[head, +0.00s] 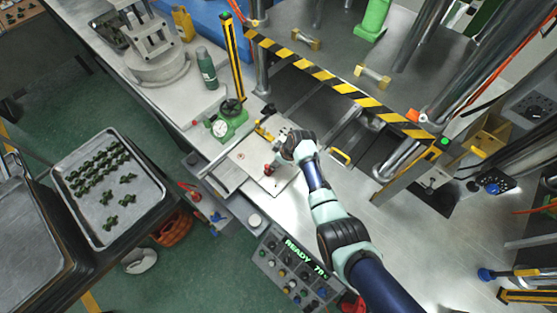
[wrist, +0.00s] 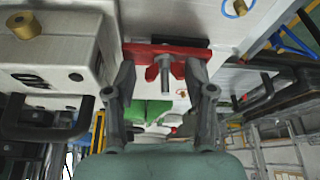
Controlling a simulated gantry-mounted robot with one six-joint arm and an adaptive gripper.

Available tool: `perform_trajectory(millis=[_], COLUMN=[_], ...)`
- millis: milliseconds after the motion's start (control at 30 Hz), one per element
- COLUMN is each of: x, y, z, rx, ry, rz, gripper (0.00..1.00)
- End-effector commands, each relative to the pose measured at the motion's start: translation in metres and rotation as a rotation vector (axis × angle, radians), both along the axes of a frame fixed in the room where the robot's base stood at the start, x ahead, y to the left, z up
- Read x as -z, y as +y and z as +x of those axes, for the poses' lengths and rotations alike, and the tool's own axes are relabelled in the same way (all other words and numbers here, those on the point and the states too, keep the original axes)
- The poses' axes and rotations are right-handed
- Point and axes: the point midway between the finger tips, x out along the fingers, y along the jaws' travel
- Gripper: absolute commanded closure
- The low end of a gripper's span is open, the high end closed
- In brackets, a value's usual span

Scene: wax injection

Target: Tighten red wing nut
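The red wing nut (wrist: 138,51) is a flat red bar with a bare metal bolt (wrist: 165,72) at its middle in the wrist view. My gripper (wrist: 160,78) has its two dark fingers spread apart, one on each side of the bolt. The fingertips lie at or just in front of the two ends of the red bar; I cannot tell whether they touch it. In the head view my gripper (head: 277,158) is low over the bench fixture, beside a small red part (head: 268,170) that looks like the wing nut. Its detail is too small there.
A green stand with a dial gauge (head: 219,128) and a green bottle (head: 207,68) stand behind the fixture. A striped black-yellow bar (head: 322,76) crosses the press behind. A control box reading READY (head: 290,270) is in front. A tray of green parts (head: 107,215) lies left.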

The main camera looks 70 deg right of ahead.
Motion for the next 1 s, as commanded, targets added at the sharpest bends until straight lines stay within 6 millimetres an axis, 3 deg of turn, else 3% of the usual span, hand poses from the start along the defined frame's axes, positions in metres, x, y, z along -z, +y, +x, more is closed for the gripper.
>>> perform_trajectory(millis=[267,1000], x=[-0.007,-0.057], y=[-0.002,0.002], z=[0.003,-0.020], rx=[0.001,0.001], ry=[-0.009,-0.002], rz=[-0.007,-0.001], gripper=[0.46,0.46])
